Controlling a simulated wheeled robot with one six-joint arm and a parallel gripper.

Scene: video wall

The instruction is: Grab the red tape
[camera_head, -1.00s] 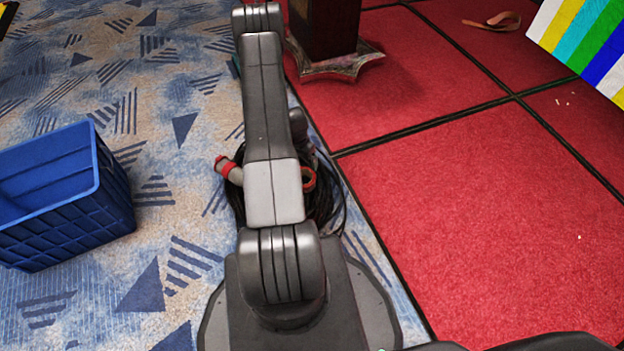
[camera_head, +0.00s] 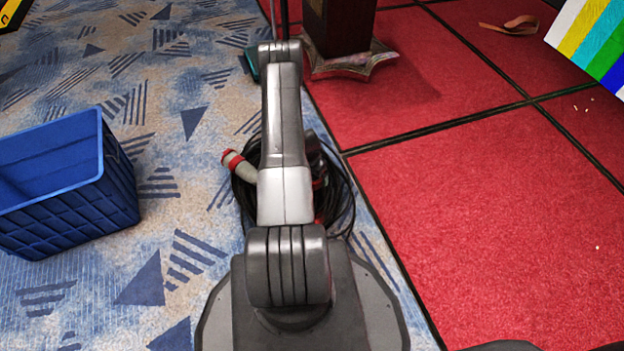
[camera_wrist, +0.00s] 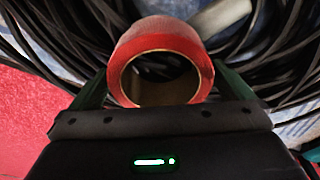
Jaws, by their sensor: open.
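The red tape (camera_wrist: 160,40) is a roll with a tan inner core, seen in the wrist view at the upper middle with its hole facing the camera. My gripper (camera_wrist: 160,75) is open, with one green finger on each side of the roll. Whether the fingers touch the tape is unclear. The tape rests on or just above a coil of black cable (camera_wrist: 60,35). In the head view my arm hides the gripper and most of the roll.
The black cable coil (camera_head: 342,205) lies on the patterned carpet, with a grey, red-banded connector (camera_head: 238,165) at its left. A blue crate (camera_head: 120,190) stands left. A dark post (camera_head: 340,30) stands behind on red flooring (camera_head: 480,220). Open floor lies right.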

